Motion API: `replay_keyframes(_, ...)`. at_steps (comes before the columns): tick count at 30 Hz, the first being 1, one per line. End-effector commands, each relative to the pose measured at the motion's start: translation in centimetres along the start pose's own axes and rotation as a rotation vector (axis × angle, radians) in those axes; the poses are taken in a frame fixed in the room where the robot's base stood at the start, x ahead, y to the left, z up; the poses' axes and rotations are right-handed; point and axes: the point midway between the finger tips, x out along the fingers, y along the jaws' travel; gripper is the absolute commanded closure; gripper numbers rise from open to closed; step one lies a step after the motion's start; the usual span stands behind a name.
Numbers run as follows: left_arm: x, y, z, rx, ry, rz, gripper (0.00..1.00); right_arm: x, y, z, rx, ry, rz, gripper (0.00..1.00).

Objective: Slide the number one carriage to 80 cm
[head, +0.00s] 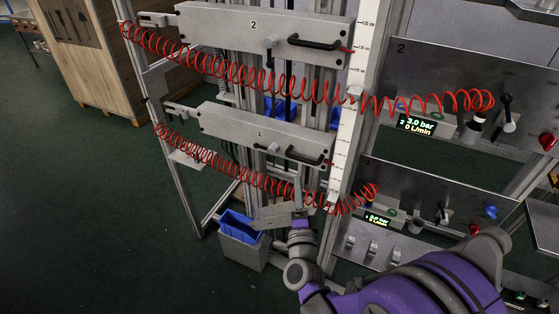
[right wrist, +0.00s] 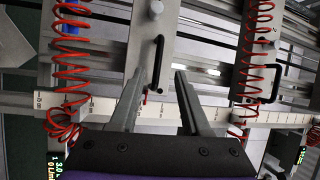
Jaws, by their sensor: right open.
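The number one carriage (head: 225,128) is a grey block marked 1, the lower of two on the vertical frame. It has a black bar handle (head: 305,157) near its right end and a round knob. A white scale strip (head: 344,135) runs upright past the carriages' right ends; its figures are too small to read surely. My right gripper (head: 280,199) is open below the carriage. In the right wrist view the black handle (right wrist: 156,62) lies just ahead of the open fingers (right wrist: 163,76), apart from them and nearer the left finger. My left gripper is out of view.
The number two carriage (head: 225,28) sits above with its own black handle. Red coiled hoses (head: 225,170) hang across the front of both carriages. Instrument panels (head: 445,100) stand at right. A blue bin (head: 240,226) is lower left; open floor lies at left.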

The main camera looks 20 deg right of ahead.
Motion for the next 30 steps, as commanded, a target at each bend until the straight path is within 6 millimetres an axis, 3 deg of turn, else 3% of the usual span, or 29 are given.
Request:
replay_keyframes(8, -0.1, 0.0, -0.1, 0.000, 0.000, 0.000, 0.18, 1.5, 0.5, -1.5, 0.056, 0.069, -0.019, 0.53)
replay_keyframes(21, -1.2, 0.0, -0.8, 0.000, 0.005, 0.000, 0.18, 9.2, 0.3, -1.9, 0.052, 0.065, -0.019, 0.53)
replay_keyframes(30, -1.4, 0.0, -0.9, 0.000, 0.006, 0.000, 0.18, 10.8, 0.4, -2.0, 0.053, 0.064, -0.018, 0.53)
